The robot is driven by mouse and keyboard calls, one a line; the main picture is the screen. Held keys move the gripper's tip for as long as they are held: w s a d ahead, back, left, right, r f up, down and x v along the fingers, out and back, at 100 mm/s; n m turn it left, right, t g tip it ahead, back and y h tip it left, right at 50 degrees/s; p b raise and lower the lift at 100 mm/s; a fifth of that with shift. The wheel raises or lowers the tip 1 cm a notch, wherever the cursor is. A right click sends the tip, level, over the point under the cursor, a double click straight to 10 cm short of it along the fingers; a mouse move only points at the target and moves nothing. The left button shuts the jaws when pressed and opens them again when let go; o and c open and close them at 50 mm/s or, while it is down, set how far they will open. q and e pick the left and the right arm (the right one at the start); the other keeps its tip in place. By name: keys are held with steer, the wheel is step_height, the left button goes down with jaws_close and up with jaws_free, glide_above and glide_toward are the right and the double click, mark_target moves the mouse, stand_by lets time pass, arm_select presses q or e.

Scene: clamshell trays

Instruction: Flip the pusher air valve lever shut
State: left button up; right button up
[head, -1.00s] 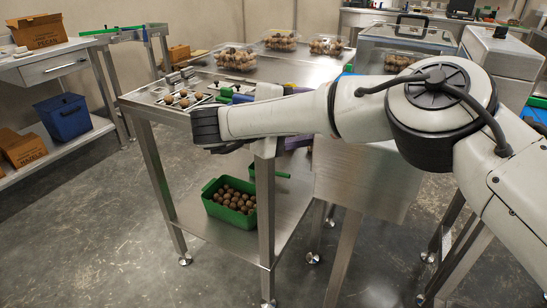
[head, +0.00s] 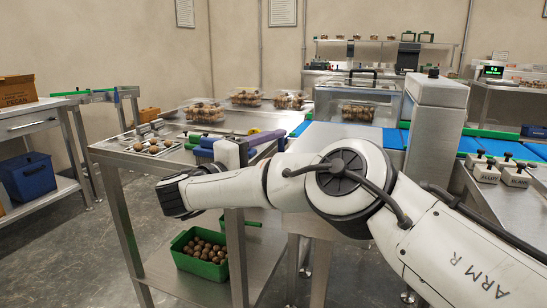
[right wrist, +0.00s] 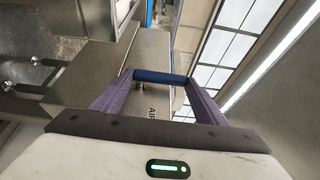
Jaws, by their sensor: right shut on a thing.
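The lever of the air valve shows in the right wrist view as a dark blue bar (right wrist: 160,77). It lies crosswise between my right gripper's purple fingertips, which are shut on it. Behind it is a grey metal face with a partly hidden label starting "AI" (right wrist: 151,112). In the head view my right gripper (head: 272,139) points right beyond my forearm, near the worktable's right end. The lever is not clearly visible there, and I cannot tell the valve's position. My left gripper is not in view.
The steel worktable (head: 115,153) carries clamshell trays (head: 205,112) with round brown items. A green bin (head: 199,270) sits on its lower shelf. A clear-covered machine (head: 385,82) and a grey housing (head: 436,125) stand to the right, near a blue conveyor (head: 468,144).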

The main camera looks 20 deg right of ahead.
steer(key=o, duration=1.5)
steer(key=shift+a, duration=0.1)
steer(key=p+v, duration=0.1)
steer(key=v, duration=0.9)
